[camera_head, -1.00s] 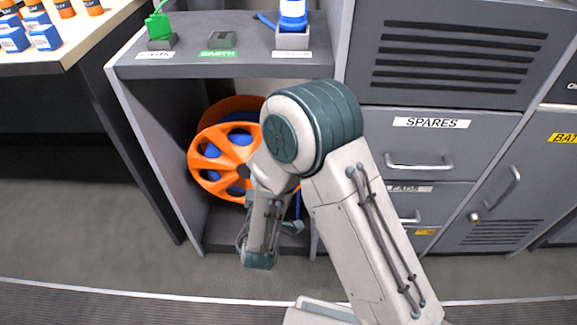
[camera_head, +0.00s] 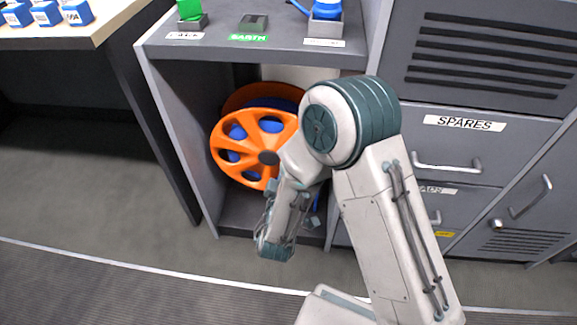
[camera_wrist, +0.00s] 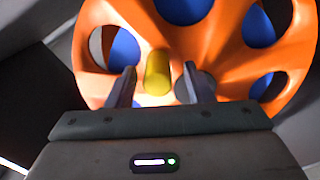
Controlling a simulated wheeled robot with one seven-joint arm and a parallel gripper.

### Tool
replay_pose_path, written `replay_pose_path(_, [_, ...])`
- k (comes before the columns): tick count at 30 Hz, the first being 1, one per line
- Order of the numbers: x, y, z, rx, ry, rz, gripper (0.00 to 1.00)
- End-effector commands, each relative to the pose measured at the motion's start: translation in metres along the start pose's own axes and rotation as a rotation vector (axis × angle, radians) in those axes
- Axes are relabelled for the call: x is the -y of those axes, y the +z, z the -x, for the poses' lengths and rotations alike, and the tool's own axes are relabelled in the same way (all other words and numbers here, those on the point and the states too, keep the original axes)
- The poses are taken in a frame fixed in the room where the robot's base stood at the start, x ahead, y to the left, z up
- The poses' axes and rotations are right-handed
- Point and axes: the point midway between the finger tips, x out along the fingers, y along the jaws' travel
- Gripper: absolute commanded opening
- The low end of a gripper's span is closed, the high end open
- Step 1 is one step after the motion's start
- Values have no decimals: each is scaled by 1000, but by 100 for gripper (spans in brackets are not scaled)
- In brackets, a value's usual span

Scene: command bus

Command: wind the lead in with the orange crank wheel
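The orange crank wheel (camera_head: 228,158) stands in the open bay of the grey cabinet, with blue showing through its holes. In the wrist view the orange wheel (camera_wrist: 215,45) fills most of the picture. A yellow knob (camera_wrist: 158,72) on the wheel face shows between the fingertips. My gripper (camera_wrist: 160,85) is open, with a visible gap on each side of the knob; how deep the knob sits between the fingers I cannot tell. A short piece of blue lead (camera_head: 316,200) shows right of my forearm.
The bay's left wall (camera_head: 178,140) and the shelf top (camera_head: 220,52) edge the wheel closely. A green plug (camera_head: 190,10) and a blue plug (camera_head: 327,10) stand in holders on the shelf. The SPARES drawer (camera_head: 480,150) is at right. Floor at left is clear.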

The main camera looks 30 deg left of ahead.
Motion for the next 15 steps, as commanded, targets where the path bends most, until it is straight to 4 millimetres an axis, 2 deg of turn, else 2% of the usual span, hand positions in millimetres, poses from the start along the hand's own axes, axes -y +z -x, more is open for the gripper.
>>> replay_pose_path(8, [-1, 2, 2, 4, 2, 1, 47])
replay_pose_path(11, [-1, 2, 11, 3, 1, 2, 47])
replay_pose_path(15, [0, 1, 38, 2, -2, 2, 47])
